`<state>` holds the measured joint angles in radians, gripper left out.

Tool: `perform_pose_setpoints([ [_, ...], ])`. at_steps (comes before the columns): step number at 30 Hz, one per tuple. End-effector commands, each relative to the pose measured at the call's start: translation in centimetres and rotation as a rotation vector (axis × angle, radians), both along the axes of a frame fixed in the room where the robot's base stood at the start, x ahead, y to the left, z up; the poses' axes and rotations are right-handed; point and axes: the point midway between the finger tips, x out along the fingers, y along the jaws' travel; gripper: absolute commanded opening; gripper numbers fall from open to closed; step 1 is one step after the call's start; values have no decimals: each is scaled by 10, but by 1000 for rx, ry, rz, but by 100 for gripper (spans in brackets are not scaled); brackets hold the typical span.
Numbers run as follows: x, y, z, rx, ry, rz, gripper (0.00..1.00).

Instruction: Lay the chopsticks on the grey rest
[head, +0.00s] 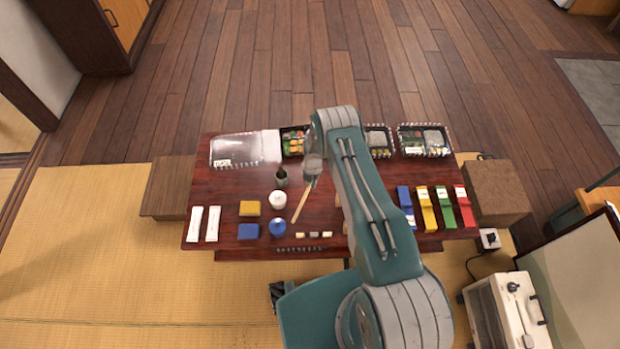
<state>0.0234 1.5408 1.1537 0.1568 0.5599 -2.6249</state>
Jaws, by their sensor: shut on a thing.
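The tan chopsticks (301,206) slant down and left from my gripper (311,180), over the middle of the dark red table. My gripper points down and is shut on their upper end. The fingertips are small and partly hidden by the arm. Several small rests stand in a row near the table's front edge, below the chopsticks' lower end. The grey rest (313,235) appears to be the middle one, but the colours are hard to tell at this size. The chopsticks are apart from the rests in the picture; their height above the table is unclear.
A white round item (278,198), a blue round item (277,227), a dark bottle (281,176) and yellow and blue blocks stand left of the chopsticks. Lunch trays (424,140) line the back. Coloured packets (426,208) lie right. My arm covers the table's centre right.

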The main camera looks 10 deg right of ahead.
Motion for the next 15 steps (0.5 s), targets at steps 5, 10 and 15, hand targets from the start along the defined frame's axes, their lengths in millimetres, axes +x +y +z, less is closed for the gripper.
perform_pose_setpoints([
  [5, -6, -1, -22, 13, 22, 228, 0],
  [10, -11, -3, -37, 19, 37, 403, 0],
  [15, -12, -3, -43, 21, 43, 479, 0],
])
